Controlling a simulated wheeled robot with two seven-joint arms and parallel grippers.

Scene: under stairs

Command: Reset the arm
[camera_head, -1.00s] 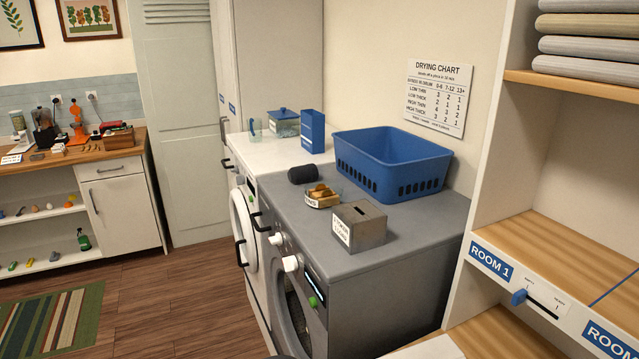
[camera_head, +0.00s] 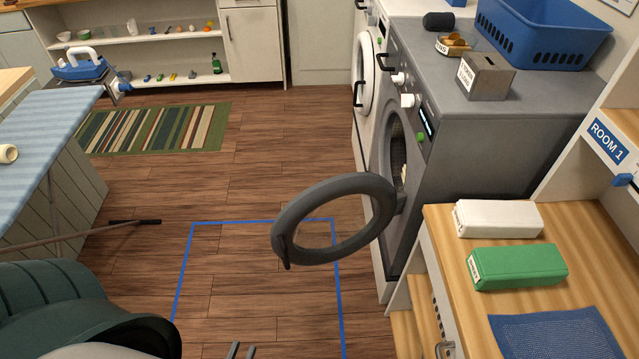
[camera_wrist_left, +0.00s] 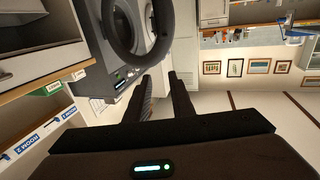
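The door (camera_wrist_left: 140,30) also shows in the left wrist view, past the fingers. My right gripper is not visible in either view.
A wooden shelf unit (camera_head: 440,215) on the right holds a white box (camera_head: 497,218), a green box (camera_head: 518,267) and a blue cloth (camera_head: 560,335). An ironing board (camera_head: 45,145) stands left. The floor inside the blue outline (camera_head: 265,221) looks clear.

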